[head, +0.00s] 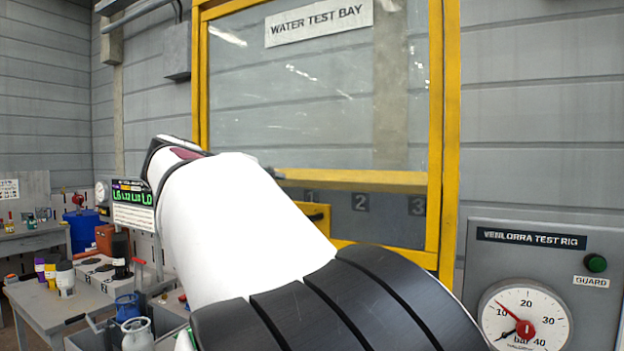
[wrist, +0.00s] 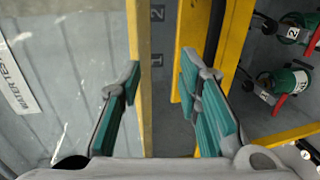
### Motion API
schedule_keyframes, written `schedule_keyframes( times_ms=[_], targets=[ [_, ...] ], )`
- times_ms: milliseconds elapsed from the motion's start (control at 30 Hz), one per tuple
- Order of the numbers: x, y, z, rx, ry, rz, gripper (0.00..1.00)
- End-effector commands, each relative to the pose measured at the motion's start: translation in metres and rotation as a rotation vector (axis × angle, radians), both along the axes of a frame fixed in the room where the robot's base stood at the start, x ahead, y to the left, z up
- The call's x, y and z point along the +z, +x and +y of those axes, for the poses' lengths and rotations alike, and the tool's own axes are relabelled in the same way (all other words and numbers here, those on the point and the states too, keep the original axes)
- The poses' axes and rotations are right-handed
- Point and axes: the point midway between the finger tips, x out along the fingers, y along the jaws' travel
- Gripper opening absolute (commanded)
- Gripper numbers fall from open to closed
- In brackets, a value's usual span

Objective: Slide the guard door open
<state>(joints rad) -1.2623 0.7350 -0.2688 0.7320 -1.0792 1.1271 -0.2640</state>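In the wrist view, turned sideways, a yellow bar (wrist: 144,60) passes upright between the finger lines of my gripper (wrist: 160,75). The two teal-padded fingers are spread apart, with visible room around the bar; I cannot tell whether either touches it. A second yellow piece (wrist: 188,30) lies by the right finger. In the head view my arm hides the gripper.
Green-valved cylinders (wrist: 280,85) lie beyond the frame in the wrist view.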

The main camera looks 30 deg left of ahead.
Motion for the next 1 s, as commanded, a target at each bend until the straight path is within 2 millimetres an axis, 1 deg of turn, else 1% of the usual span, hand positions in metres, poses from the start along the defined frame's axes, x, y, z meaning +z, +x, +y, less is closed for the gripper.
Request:
schedule_keyframes(
  times_ms=[33, 1000],
  targets=[
    [0.001, -0.005, 0.000, 0.000, -0.001, 0.001, 0.32],
    [0.011, -0.064, -0.001, -0.003, -0.003, 0.005, 0.32]
  ],
)
